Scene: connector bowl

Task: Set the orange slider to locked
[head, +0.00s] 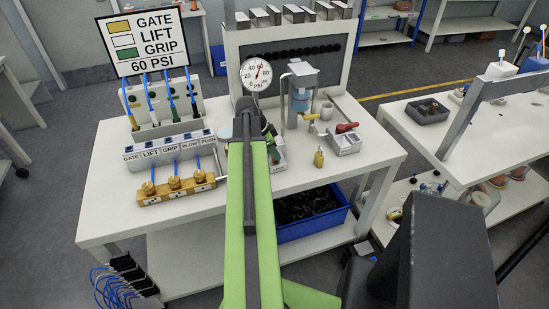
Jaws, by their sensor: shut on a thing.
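My green arm (250,220) reaches over the white bench, and my gripper (269,134) is at its far end, dark and partly hidden by the arm. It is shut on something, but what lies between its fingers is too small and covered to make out. It is at a small grey block (278,158) on the bench, partly covered by the arm. I cannot make out an orange slider or its position; it may be behind my gripper. A red-handled valve (347,127) is on another grey block to the right, apart from my gripper.
A pressure gauge (256,74) and a small press (300,95) stand behind. Brass fittings (175,184) and a labelled connector block (168,151) are at left. A small brass piece (319,158) stands right of the arm. The bench's front right is clear. A blue bin (313,228) sits below.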

